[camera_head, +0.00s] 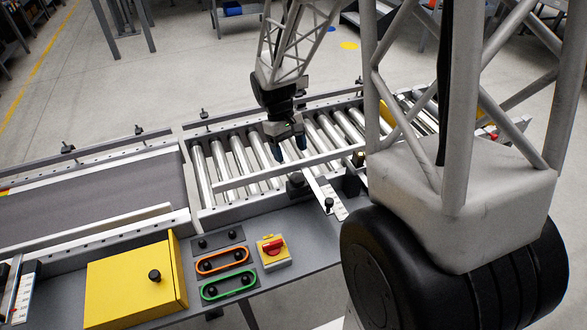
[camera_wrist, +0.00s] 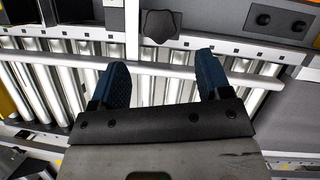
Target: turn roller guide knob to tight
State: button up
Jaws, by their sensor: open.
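The roller guide knob (camera_wrist: 160,26) is dark and lobed and sits on the side frame in the wrist view, beyond my fingertips and roughly centred between them. In the head view the dark knob (camera_head: 296,181) is small, on the near side of the roller conveyor, just below my gripper. My gripper (camera_head: 289,148) points down over the rollers with its two blue fingers apart and empty. The wrist view shows the open fingers (camera_wrist: 160,65) above a long pale guide rail (camera_wrist: 160,70), clear of the knob. Any tight or loose marking is not legible.
A scale plate (camera_head: 336,203) with a small black post stands right of the knob. A black-button panel (camera_head: 221,240), orange- and green-rimmed panels, a red switch (camera_head: 272,247) and a yellow box (camera_head: 130,283) lie nearer. A grey belt (camera_head: 90,195) is left.

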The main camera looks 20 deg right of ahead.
aim_at(297, 177)
dwell(0.4)
jog(key=shift+x, duration=3.95)
jog(key=shift+c, duration=0.3)
jog(key=c, duration=0.9)
jog(key=shift+o, duration=0.2)
